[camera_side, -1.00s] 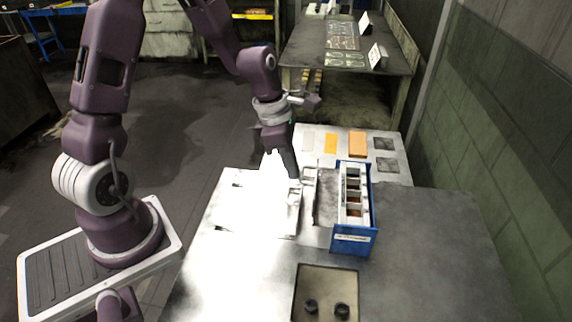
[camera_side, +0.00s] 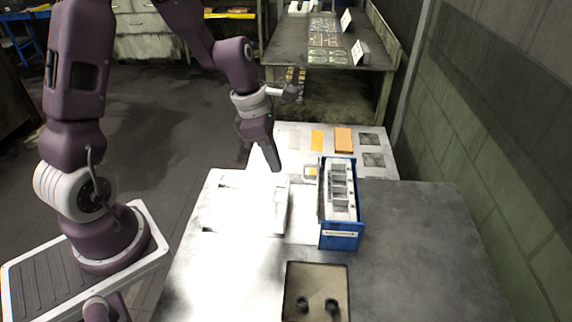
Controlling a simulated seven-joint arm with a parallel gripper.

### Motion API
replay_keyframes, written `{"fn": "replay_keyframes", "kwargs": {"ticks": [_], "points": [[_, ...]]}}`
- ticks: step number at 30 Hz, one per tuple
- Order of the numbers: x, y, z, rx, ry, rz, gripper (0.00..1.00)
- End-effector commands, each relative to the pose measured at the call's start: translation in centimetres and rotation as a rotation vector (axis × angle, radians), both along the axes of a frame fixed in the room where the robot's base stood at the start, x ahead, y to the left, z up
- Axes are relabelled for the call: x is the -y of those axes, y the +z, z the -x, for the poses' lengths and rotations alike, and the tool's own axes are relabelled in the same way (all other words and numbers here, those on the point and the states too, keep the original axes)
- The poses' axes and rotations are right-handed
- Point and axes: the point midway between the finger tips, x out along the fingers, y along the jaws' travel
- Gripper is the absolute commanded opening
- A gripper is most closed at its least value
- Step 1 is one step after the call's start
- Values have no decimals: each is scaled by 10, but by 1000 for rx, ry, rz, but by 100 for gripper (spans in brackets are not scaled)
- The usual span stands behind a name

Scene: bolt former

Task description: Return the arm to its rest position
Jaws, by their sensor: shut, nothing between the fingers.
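My gripper (camera_side: 276,168) hangs from my bent arm above the back part of the worktable, over the white plate-like fixture (camera_side: 245,203). It points down and is shut, with nothing seen in it. The blue-sided bin (camera_side: 341,241) with a row of compartments stands just right of the fixture, apart from my gripper. What lies inside the compartments is too small to tell.
A recessed tray (camera_side: 317,282) with two dark round parts lies at the front. An orange block (camera_side: 343,140) and a flat orange patch (camera_side: 317,140) lie at the back. The grey tabletop (camera_side: 420,240) on the right is clear. A second table (camera_side: 290,52) stands behind.

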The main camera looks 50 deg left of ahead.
Motion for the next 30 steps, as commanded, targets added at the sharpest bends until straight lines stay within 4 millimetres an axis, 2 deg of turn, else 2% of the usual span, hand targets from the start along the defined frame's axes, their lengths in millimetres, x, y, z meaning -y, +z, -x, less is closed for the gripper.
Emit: {"fn": "replay_keyframes", "kwargs": {"ticks": [1, 3, 6, 11, 13, 14, 16, 19, 21, 24, 27, 30], "points": [[-2, 17, 1, 9, -2, -5, 0], [-6, 36, 5, 8, -2, -4, 0], [-10, 56, 10, 4, -1, -2, 0], [-12, 75, 15, 0, -7, -2, 0], [-8, 86, 21, 27, -97, -27, 0], [-3, 94, 27, 53, -184, -53, 0], [12, 119, 50, 136, -504, -153, 0], [32, 152, 97, 260, -1086, -360, 0], [39, 165, 130, 317, -1463, -513, 0], [42, 172, 167, 354, -1888, -702, 0], [41, 173, 188, 354, -2145, -825, 0], [40, 173, 195, 348, -2246, -873, 0]]}}
